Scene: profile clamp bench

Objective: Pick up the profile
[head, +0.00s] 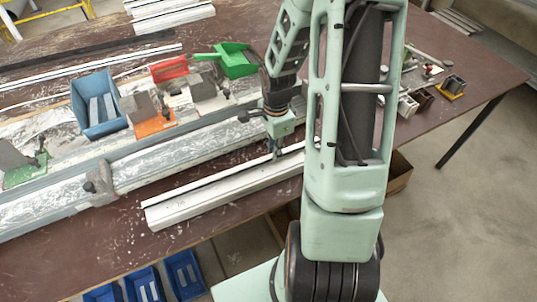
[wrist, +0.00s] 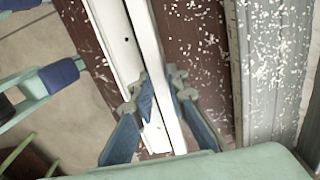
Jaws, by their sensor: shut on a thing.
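The profile (head: 205,196) is a long white bar lying on the brown bench near its front edge, running from lower left to upper right. In the wrist view the profile (wrist: 147,40) shows a narrow raised white strip beside a wider flat part with small dark holes. My gripper (head: 278,150) is over the right part of the profile in the head view. In the wrist view my gripper (wrist: 163,85) has one blue-grey finger on each side of the narrow strip and is shut on it. My arm hides the profile's right end in the head view.
A long grey rail (head: 165,165) with clamps runs behind the profile. Behind it stand a blue bin (head: 96,104), a red tray (head: 168,69) and a green bin (head: 236,60). Blue bins (head: 184,274) sit below the front edge. White chips litter the bench (wrist: 205,60).

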